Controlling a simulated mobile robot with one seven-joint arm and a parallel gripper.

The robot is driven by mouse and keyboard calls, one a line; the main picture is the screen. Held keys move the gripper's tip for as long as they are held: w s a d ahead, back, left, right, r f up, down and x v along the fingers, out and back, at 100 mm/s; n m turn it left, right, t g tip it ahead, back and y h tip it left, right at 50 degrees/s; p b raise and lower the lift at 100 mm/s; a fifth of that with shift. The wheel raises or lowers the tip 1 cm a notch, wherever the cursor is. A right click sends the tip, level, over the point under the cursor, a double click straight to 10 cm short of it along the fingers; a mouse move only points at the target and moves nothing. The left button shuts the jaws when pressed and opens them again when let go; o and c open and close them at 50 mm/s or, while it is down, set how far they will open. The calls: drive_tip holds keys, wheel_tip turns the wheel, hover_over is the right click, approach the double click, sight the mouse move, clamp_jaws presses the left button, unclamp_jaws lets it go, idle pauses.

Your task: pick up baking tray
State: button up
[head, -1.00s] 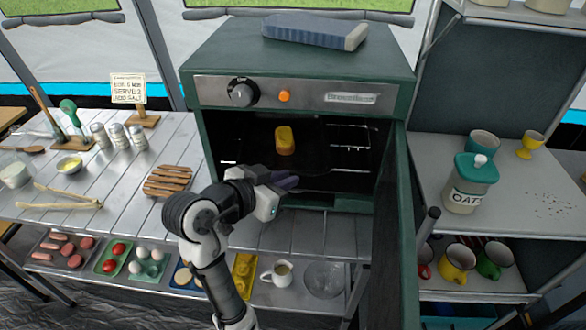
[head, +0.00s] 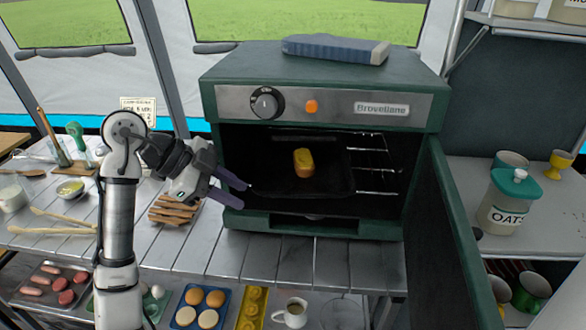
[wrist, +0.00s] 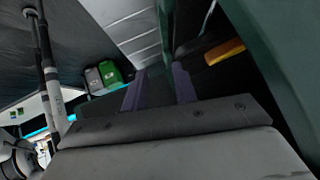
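The baking tray (head: 330,185) is dark and lies inside the open green oven. A yellow loaf-shaped item (head: 303,162) rests on it, and this item also shows in the wrist view (wrist: 225,52). My gripper (head: 240,192) is at the left side of the oven mouth, with its purple fingers pointing right toward the tray's left front corner. The fingers are apart with nothing seen between them. In the wrist view, both fingers (wrist: 158,88) are spread beside the green oven edge. I cannot tell whether a fingertip touches the tray.
The oven door (head: 465,240) stands open on the right. Wire rack rails (head: 375,170) show inside the oven. Brown strips on a board (head: 175,208) lie just below my gripper. The slatted counter (head: 290,258) before the oven is clear. A blue-grey case (head: 335,48) lies on top.

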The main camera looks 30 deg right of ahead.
drive_tip(key=p, duration=0.1)
approach(299, 189)
drive_tip(key=s+d+f, duration=0.1)
drive_tip(key=s+f, duration=0.1)
drive_tip(key=s, duration=0.2)
drive_tip(key=d, duration=0.1)
drive_tip(key=s+d+f+p, duration=0.1)
drive_tip(key=d+f, duration=0.1)
drive_tip(key=d, duration=0.1)
drive_tip(key=shift+s, duration=0.15)
clamp_jaws()
